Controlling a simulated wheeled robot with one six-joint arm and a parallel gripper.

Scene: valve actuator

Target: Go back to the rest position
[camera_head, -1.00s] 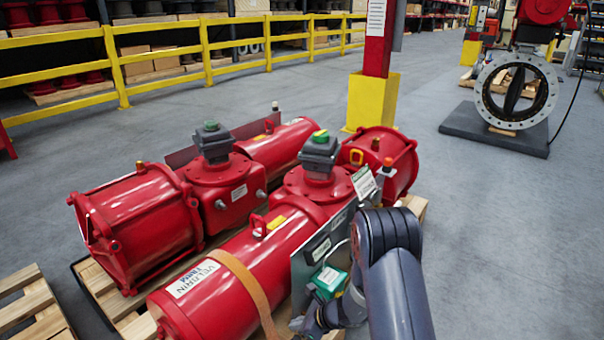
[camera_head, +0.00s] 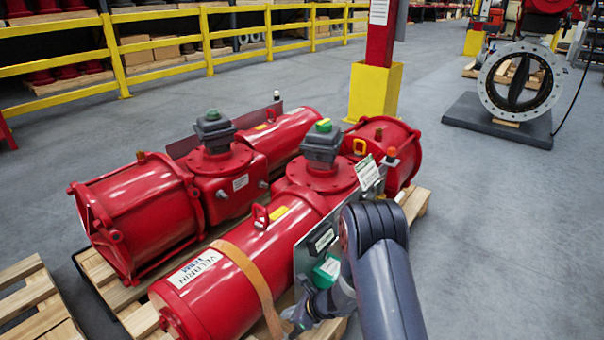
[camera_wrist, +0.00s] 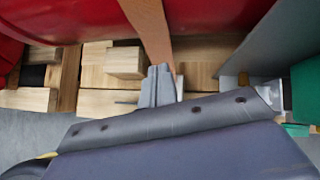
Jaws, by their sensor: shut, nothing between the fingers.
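My gripper (camera_head: 297,318) is low beside the near red valve actuator (camera_head: 245,255), at the bottom of the head view. In the wrist view my gripper (camera_wrist: 160,84) shows with its two grey fingers together and nothing between them. It appears in front of the wooden pallet (camera_wrist: 110,100) and just below a tan strap (camera_wrist: 150,30); I cannot tell the gap. My dark arm (camera_head: 385,265) bends down on the right of the actuator's grey panel (camera_head: 308,262), which carries a green box (camera_head: 327,269). The arm hides part of the panel's right side.
A second red actuator (camera_head: 140,215) lies behind the near one. A yellow-based post (camera_head: 373,92) stands behind them. A butterfly valve (camera_head: 520,82) sits on a dark plate at the back right. The grey floor (camera_head: 480,240) on the right is clear.

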